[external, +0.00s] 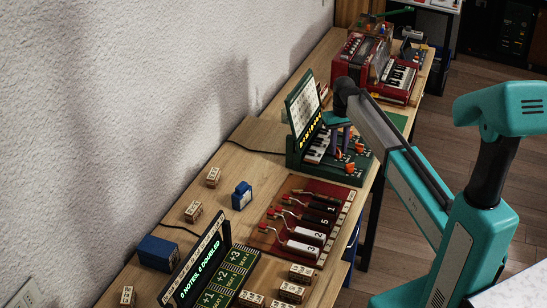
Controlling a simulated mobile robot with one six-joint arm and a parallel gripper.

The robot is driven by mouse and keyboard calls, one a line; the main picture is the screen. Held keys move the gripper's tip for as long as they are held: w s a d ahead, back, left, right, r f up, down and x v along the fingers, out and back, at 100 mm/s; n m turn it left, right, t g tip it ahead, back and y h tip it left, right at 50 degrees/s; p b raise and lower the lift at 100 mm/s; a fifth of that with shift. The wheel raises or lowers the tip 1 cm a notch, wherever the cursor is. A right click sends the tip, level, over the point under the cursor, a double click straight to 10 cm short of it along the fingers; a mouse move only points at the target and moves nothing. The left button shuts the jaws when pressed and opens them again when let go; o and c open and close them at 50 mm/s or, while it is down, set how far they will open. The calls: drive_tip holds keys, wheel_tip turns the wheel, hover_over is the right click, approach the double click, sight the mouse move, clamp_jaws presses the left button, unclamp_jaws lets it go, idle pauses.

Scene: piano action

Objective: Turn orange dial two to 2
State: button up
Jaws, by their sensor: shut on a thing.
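The green machine (308,168) with a small keyboard, an upright panel with a pale grid and a row of yellow letters stands mid-table. Orange dials sit on its right part: one near the front (350,168) and another farther back (359,148). My gripper (340,149) points down over the machine among these dials. It is shut on what seems to be an orange dial, mostly hidden by the fingers. I cannot tell which number that dial has or where it points.
A red accordion-like instrument (391,79) stands behind the machine. The wall is close on the left.

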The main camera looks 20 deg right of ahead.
drive_tip(key=n, duration=0.5)
drive_tip(key=shift+n+b, duration=0.3)
drive_tip(key=shift+b, duration=0.1)
drive_tip(key=shift+n, duration=2.2)
drive_tip(key=o, duration=1)
drive_tip(key=shift+o, duration=0.2)
drive_tip(key=shift+r, duration=0.15)
wheel_tip(320, 180, up, 14)
drive_tip(key=b, duration=0.3)
drive_tip(key=shift+f+b, duration=0.2)
drive_tip(key=shift+b, duration=0.1)
